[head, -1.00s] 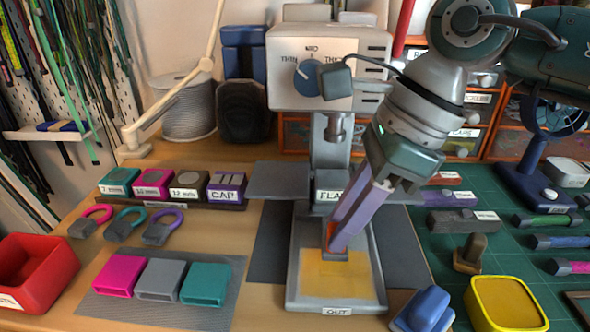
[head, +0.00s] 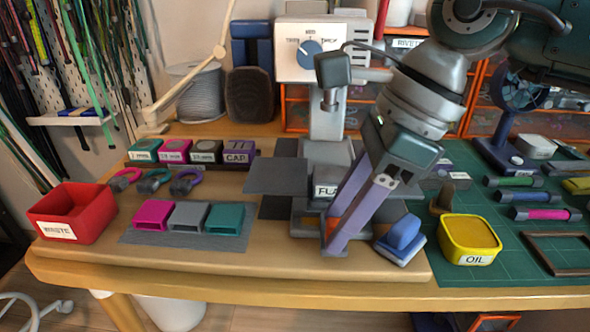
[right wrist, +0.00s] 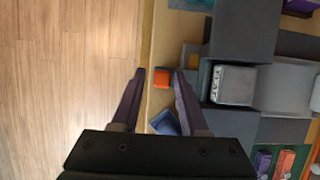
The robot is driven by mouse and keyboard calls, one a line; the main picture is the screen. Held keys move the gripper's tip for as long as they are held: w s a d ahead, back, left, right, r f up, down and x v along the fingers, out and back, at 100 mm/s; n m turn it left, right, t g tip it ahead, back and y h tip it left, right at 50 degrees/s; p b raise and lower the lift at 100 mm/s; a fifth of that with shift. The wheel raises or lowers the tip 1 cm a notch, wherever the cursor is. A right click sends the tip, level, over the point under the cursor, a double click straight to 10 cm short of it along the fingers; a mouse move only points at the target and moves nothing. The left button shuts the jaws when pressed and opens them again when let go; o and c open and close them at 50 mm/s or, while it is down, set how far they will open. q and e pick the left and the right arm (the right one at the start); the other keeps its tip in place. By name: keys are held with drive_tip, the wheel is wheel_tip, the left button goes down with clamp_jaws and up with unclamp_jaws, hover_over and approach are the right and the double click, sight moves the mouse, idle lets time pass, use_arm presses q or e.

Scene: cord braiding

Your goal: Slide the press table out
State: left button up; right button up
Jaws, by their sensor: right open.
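The press table is a grey plate with side wings (head: 277,175) and a partly hidden label block reading "FLA" (head: 325,191). It stands forward of the press column, toward the front bench edge; dark mat shows behind its left wing. Its orange handle (right wrist: 162,79) lies between the fingers of my right gripper (right wrist: 160,74) in the right wrist view, with a gap on each side. In the head view my right gripper (head: 331,240) is open, its purple fingers reaching down and hiding most of the handle and the "OUT" end of the base. My left gripper is not in view.
The white press head (head: 310,55) with a blue dial stands behind. A blue stamp-like block (head: 400,240) sits close right of the fingers, with a yellow oil tin (head: 470,239) beyond. Sleeves on a grey mat (head: 150,235) lie left. The bench front edge is close.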

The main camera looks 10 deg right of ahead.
drive_tip(key=shift+o, duration=0.8)
drive_tip(key=p+v, duration=0.1)
drive_tip(key=v, duration=0.9)
